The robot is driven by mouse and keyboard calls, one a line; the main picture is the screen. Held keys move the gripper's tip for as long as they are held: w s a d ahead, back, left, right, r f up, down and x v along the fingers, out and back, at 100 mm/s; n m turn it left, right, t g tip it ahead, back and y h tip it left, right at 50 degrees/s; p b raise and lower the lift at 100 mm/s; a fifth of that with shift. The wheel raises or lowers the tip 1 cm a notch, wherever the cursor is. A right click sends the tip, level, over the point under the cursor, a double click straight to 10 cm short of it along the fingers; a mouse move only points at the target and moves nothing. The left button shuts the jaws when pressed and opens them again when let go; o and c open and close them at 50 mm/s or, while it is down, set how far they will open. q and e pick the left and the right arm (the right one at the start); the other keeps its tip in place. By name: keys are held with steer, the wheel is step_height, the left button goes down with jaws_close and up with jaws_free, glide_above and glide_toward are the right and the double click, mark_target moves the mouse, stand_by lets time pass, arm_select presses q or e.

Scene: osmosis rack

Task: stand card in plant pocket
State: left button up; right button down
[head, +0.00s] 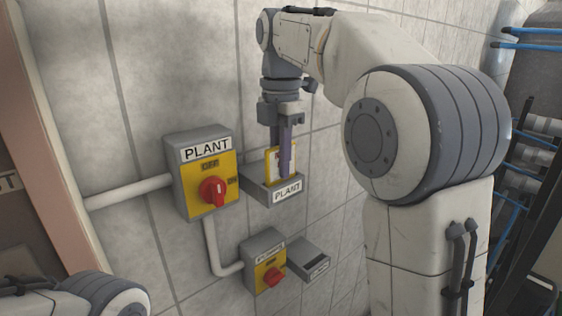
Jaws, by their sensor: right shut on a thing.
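The card (270,165), white with a yellow border, is upright at the plant pocket. The plant pocket (288,190) is a grey wall box labelled PLANT, to the right of the PLANT switch box. My right gripper (287,170) points down from above and is shut on the card. The card's lower edge is hidden behind the pocket's front, so how deep it sits cannot be told. My left gripper is not in view; only part of my left arm shows at the bottom left.
The PLANT switch box (186,149) with a red knob (212,191) is close on the left. A smaller switch box (250,254) and a smaller grey pocket (310,252) are below. A pipe (130,191) runs along the tiled wall. Blue hoses and a rack (535,150) stand at the right.

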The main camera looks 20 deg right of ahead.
steer(key=shift+f, duration=0.15)
steer(key=c, duration=0.9)
jaws_free()
step_height(320, 180, up, 7)
steer(key=shift+w+p, duration=0.1)
steer(key=shift+p, duration=0.45)
step_height(320, 180, up, 4)
steer(key=p, duration=0.3)
steer(key=shift+r, duration=0.25)
steer(key=shift+r+p, duration=0.45)
steer(key=shift+p, duration=0.05)
steer(key=shift+f, duration=0.1)
